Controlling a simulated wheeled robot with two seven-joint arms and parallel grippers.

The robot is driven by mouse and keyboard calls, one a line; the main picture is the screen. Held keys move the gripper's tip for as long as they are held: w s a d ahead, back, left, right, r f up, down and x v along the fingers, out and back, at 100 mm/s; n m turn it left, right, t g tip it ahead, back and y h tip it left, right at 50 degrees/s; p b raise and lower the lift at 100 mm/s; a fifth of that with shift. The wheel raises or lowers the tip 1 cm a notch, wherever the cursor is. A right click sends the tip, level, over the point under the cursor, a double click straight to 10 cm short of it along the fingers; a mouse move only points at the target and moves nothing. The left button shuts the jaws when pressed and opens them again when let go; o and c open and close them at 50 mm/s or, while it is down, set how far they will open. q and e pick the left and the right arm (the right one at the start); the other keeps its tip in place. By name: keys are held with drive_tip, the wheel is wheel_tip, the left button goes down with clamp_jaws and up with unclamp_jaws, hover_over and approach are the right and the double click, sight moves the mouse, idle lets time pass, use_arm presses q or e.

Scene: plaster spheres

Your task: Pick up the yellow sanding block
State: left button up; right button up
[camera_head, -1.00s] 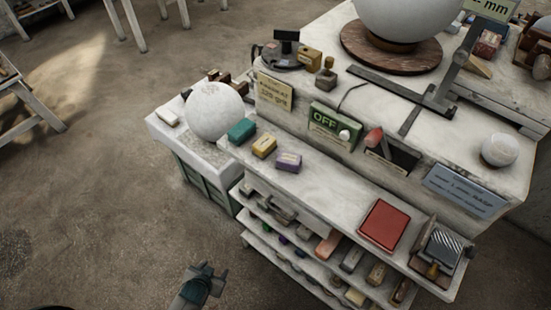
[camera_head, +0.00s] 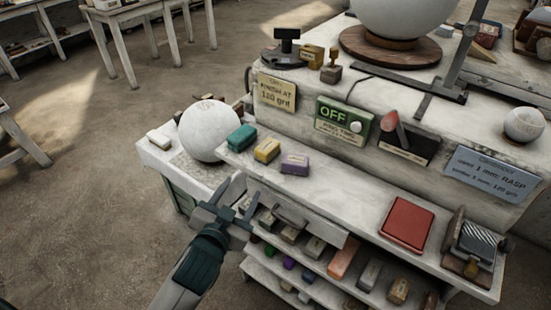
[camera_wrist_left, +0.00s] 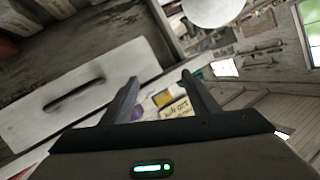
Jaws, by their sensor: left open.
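The yellow sanding block (camera_head: 267,150) lies on the narrow front shelf of the workbench, between a teal block (camera_head: 241,138) and a purple block (camera_head: 295,164). My left gripper (camera_head: 243,196) is open and empty, in front of the shelf edge and to the lower left of the yellow block. In the left wrist view the yellow block (camera_wrist_left: 162,99) shows between the open fingers of the gripper (camera_wrist_left: 158,84), some way beyond them. My right gripper is not in view.
A large plaster sphere (camera_head: 208,131) rests left of the blocks. A red pad (camera_head: 407,223) lies on the shelf to the right. Below are a drawer with a handle (camera_head: 291,219) and racks of coloured blocks. An OFF sign (camera_head: 340,116) stands behind.

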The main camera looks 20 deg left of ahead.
use_arm(q)
drive_tip(key=d+r+m+t+h, duration=0.2)
drive_tip(key=d+r+m+h, duration=0.3)
drive_tip(key=r, duration=0.5)
drive_tip(key=d+r+m+t+h, duration=0.1)
drive_tip(key=d+r+m+h, duration=0.4)
drive_tip(key=r, duration=0.4)
drive_tip(key=d+r+m+t+h, duration=0.25)
drive_tip(key=r+m+h, duration=0.4)
drive_tip(key=r, duration=0.35)
drive_tip(key=s+d+m+g+h, duration=0.2)
drive_tip(key=s+d+m+g, duration=0.3)
drive_tip(key=m+g, duration=0.55)
drive_tip(key=s+d+m+g+h, duration=0.25)
drive_tip(key=d+m+g, duration=0.45)
drive_tip(key=m+g, duration=0.35)
drive_tip(key=w+a+f+m+t+y, duration=0.1)
drive_tip(key=w+a+f+m+y, duration=0.1)
drive_tip(key=w+a+f+y, duration=0.75)
drive_tip(key=w+a+r+n+t+y, duration=0.1)
drive_tip(key=w+a+y, duration=0.1)
drive_tip(key=a+y, duration=0.3)
drive_tip(key=w+a+r+n+t+y, duration=0.1)
drive_tip(key=a+y, duration=0.3)
drive_tip(key=a, duration=0.5)
drive_tip(key=shift+w+a+r+n+t+y, duration=0.35)
drive_tip(key=shift+w+n+t, duration=0.2)
drive_tip(key=shift+w+t, duration=0.2)
